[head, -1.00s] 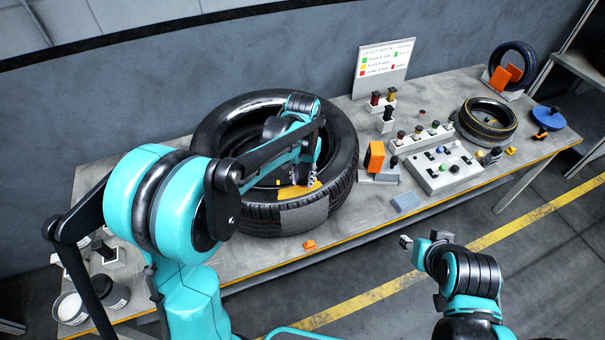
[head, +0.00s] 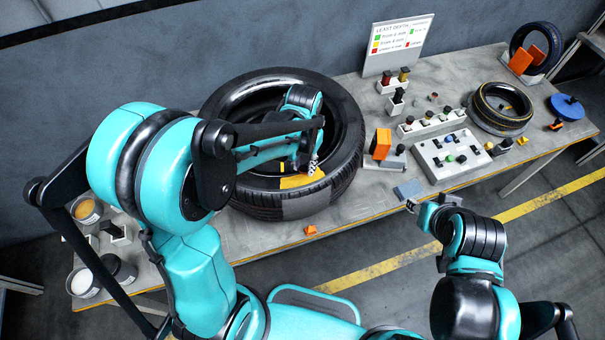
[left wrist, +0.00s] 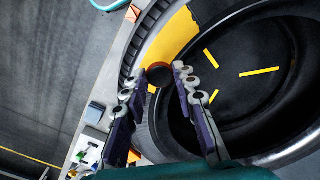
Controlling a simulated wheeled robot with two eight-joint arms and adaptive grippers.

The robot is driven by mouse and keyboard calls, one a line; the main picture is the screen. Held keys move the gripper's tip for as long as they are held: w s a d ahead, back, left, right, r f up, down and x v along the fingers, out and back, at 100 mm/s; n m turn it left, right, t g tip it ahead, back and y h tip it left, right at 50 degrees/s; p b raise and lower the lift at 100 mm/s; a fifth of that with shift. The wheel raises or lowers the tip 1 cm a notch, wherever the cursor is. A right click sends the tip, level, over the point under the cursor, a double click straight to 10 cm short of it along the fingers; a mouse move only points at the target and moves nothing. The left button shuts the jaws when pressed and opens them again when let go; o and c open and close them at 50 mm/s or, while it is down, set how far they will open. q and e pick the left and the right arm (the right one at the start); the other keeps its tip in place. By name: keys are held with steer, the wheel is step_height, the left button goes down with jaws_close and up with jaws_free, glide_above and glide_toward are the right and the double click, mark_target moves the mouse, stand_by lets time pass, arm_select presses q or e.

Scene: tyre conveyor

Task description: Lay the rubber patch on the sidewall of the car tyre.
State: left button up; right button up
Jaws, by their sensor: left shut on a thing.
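The large black car tyre (head: 345,178) lies flat on the bench, with a yellow area (head: 302,181) on its near sidewall, which the left wrist view also shows (left wrist: 172,38). My left gripper (head: 312,166) is over the near sidewall beside the yellow area. In the left wrist view its fingers (left wrist: 160,85) are shut on a small dark round rubber patch (left wrist: 159,74) at their tips. The patch overlaps the edge of the yellow area in that view; I cannot tell whether it touches the tyre. My right gripper (head: 430,205) is off the bench's front edge, its jaw opening unclear.
Right of the tyre are an orange block (head: 381,144), a blue-grey block (head: 408,189), a button box (head: 449,156) and a smaller tyre (head: 500,108). A small orange piece (head: 311,230) lies near the front edge. Pots (head: 86,209) stand at the left. Floor in front is clear.

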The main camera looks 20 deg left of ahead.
mark_target(302, 171)
arm_select(q)
steer(key=shift+s+a+f, duration=0.15)
steer(key=shift+s+f, duration=0.05)
steer(key=shift+s, duration=0.15)
steer(key=shift+s+f, duration=0.1)
steer(key=shift+f, duration=0.25)
step_height(302, 171, down, 3)
steer(key=shift+f+b, duration=0.15)
steer(key=shift+b, duration=0.3)
